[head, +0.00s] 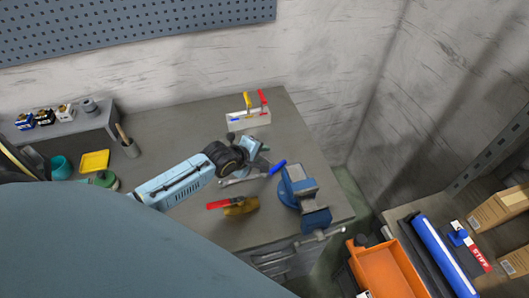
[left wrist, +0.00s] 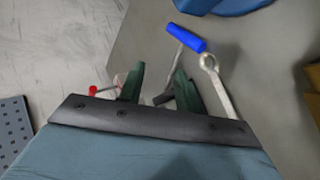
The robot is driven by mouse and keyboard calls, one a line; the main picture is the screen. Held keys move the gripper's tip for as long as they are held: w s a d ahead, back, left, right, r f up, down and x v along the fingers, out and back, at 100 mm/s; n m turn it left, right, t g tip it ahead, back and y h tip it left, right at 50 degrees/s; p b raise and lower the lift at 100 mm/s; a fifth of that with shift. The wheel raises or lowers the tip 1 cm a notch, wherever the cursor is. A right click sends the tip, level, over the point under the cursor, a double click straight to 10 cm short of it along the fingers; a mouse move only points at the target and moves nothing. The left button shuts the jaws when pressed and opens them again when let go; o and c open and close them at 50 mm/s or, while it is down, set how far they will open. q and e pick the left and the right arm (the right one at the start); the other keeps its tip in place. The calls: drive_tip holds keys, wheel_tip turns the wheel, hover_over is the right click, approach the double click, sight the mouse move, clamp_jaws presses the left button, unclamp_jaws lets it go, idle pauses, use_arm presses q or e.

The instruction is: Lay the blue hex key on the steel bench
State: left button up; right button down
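The blue hex key has a blue handle (head: 277,166) and appears to lie on the steel bench (head: 185,125), left of the blue vise. In the left wrist view, the hex key (left wrist: 187,39) shows its thin grey shaft running toward the fingertips, with the lower end hard to make out. My left gripper (head: 263,159) is low over the bench beside the key. In the left wrist view, its green fingers (left wrist: 160,82) stand apart with a gap between them, and I see no key clamped there. My right gripper is not in view.
A silver wrench (head: 237,182) lies close to the key. A rack (head: 248,120) with yellow and red handles stands behind the gripper. The blue vise (head: 298,188) is to the right. A red-handled brush (head: 238,206) lies in front.

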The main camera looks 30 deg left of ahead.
use_arm(q)
drive_tip(key=shift+s+r, duration=0.35)
drive_tip(key=shift+a+f, duration=0.1)
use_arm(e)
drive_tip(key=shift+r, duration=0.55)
